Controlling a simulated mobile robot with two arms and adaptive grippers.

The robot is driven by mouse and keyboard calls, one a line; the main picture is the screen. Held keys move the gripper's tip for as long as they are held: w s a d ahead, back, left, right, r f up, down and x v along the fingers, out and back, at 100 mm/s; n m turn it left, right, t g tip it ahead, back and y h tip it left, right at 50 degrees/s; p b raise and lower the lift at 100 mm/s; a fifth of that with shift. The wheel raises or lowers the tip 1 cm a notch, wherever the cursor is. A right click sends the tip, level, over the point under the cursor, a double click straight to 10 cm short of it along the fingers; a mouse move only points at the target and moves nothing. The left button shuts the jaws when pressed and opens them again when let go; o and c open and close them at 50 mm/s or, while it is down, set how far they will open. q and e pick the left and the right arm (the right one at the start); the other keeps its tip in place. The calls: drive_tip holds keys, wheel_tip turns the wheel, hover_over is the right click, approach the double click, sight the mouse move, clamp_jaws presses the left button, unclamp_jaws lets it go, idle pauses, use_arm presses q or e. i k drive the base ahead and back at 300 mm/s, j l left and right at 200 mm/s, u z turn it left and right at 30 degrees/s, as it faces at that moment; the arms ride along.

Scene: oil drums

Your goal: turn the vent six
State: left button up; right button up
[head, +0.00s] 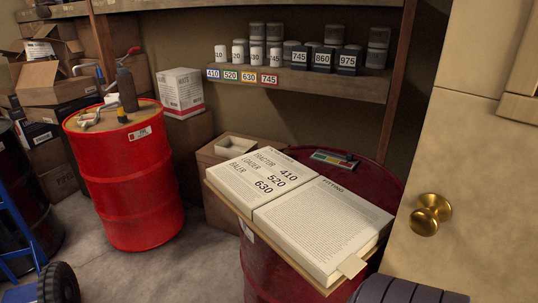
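I see no part that I can clearly make out as a vent. A red oil drum (122,185) stands upright at the left, with a dark upright tool (127,90) and metal pieces (97,116) on its lid. A second, darker red drum (262,268) stands at the front centre. A large open book (325,222) covers much of its top and lists tractor 410, loader 520 and baler 630. A small flat device with coloured marks (335,158) lies behind the book. Neither gripper is in view.
A shelf (300,83) on the back wall holds numbered cans (300,57) above coloured number labels (242,77). Cardboard boxes (57,82) are stacked at the left. A blue hand truck (17,225) is at the left edge. A door with a brass knob (430,214) closes off the right.

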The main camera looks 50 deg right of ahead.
sight(288, 152)
drive_tip(key=i+j, duration=1.15)
drive_tip(key=i+z, duration=0.4)
drive_tip(key=i+j+z, duration=0.1)
drive_tip(key=i+z, duration=0.3)
drive_tip(key=i+j+z, duration=0.2)
drive_tip(key=z, duration=0.15)
drive_tip(key=i+z, duration=0.2)
drive_tip(key=z, duration=0.25)
drive_tip(key=i+z, duration=0.15)
drive_tip(key=z, duration=0.25)
drive_tip(key=i+j+z, duration=0.15)
drive_tip(key=z, duration=0.3)
drive_tip(key=i+j+z, duration=0.15)
drive_tip(key=z, duration=0.3)
drive_tip(key=i+j+z, duration=0.15)
drive_tip(key=z, duration=0.3)
drive_tip(key=j+z, duration=0.4)
drive_tip(key=i+l, duration=0.05)
